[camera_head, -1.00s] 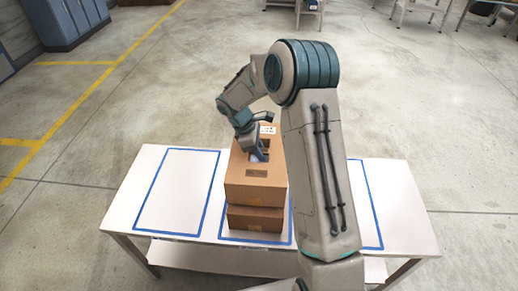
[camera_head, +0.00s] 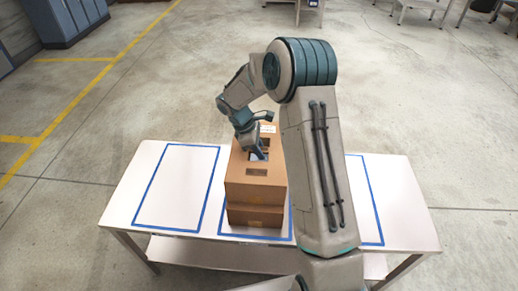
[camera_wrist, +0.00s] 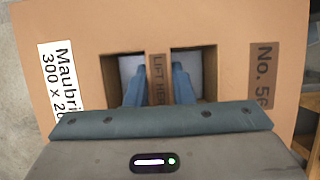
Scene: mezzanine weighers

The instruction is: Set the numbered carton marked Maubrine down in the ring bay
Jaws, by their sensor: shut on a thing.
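A brown carton (camera_head: 255,190) is in my gripper above the middle blue-outlined bay (camera_head: 222,231) of the white table. A white label on its top reads "Maubri…" in the wrist view (camera_wrist: 62,78), partly cut off. A brown tag (camera_wrist: 264,77) reads "No. 56", also cut off. My gripper (camera_wrist: 158,88) is shut on the carton's "LIFT HERE" strip, with one finger in each opening beside it. It also shows in the head view (camera_head: 254,152). Another carton (camera_head: 254,217) stands in the middle bay directly under the held one. I cannot tell if they touch.
The left bay (camera_head: 150,190) on the table (camera_head: 412,215) is empty. The right bay (camera_head: 371,205) is partly hidden by my arm; its visible part is bare. No ring mark shows on any bay. Blue cabinets (camera_head: 65,22) stand far left.

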